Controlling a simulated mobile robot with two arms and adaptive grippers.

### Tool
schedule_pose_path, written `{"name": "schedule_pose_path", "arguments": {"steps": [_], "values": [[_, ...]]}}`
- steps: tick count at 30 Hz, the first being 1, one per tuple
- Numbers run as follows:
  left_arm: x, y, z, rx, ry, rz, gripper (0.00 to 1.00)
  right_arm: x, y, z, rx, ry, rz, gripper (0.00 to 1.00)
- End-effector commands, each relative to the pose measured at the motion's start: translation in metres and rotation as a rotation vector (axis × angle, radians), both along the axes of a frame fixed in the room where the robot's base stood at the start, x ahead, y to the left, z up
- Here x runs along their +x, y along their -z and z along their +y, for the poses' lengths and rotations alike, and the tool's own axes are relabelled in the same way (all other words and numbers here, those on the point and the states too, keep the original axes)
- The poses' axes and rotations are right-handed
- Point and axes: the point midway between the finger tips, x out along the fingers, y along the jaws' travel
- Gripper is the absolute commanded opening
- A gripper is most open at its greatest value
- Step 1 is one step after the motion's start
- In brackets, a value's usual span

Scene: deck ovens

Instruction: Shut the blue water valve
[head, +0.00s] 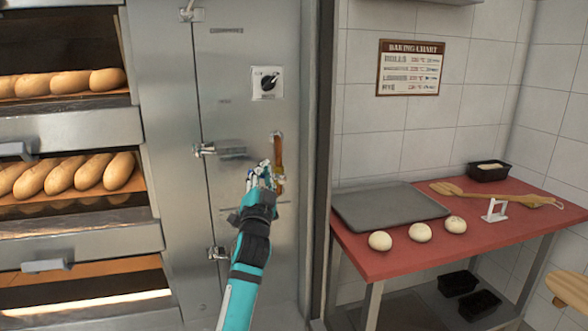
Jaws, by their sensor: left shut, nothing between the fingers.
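A short upright copper-coloured pipe (278,152) is fixed to the steel oven side panel. My left gripper (264,172) is at the lower part of this pipe, on its left side in the picture. Its fingers are shut with nothing held between them. No blue valve handle can be told apart from the gripper; the hand covers part of the pipe and the panel there. I cannot tell whether the fingers touch the pipe. My right gripper is not in view.
A dark rotary switch (268,83) sits above the pipe, and a metal latch (205,150) is to its left. Deck ovens with loaves (62,176) stand at the left. A red table (400,262) with a grey tray (390,207) and dough balls is at the right.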

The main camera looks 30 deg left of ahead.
Motion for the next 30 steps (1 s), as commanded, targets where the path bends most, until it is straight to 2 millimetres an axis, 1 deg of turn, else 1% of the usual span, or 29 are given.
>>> {"name": "schedule_pose_path", "arguments": {"steps": [12, 30], "values": [[-0.007, 0.016, 0.006, 0.000, 0.000, 0.002, 0.00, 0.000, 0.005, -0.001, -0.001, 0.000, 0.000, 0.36], [-0.008, 0.020, 0.007, 0.001, 0.000, 0.000, 0.00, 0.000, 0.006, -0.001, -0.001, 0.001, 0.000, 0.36]]}}
